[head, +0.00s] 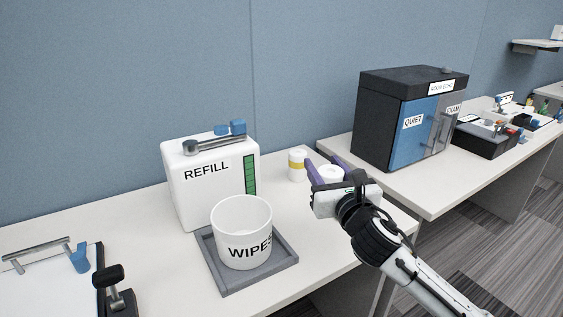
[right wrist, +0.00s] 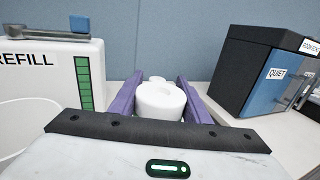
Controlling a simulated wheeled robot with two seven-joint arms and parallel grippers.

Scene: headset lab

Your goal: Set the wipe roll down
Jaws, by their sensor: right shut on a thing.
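The white wipe roll (head: 331,173) is between the purple fingers of my right gripper (head: 328,172), which is shut on it. In the right wrist view the roll (right wrist: 160,101) shows upright between the fingers (right wrist: 158,98). Its lower part is hidden by the gripper, so I cannot tell whether it touches the table. The white WIPES tub (head: 241,245) stands on a grey tray (head: 227,287), to the left of my right gripper. My left gripper is not in view.
A white container with a yellow band (head: 297,165) stands just behind and left of the held roll. The REFILL box (head: 205,190) stands behind the tub. A black cabinet with a blue QUIET door (head: 417,127) is at right. Table (head: 325,255) is bare in front of the gripper.

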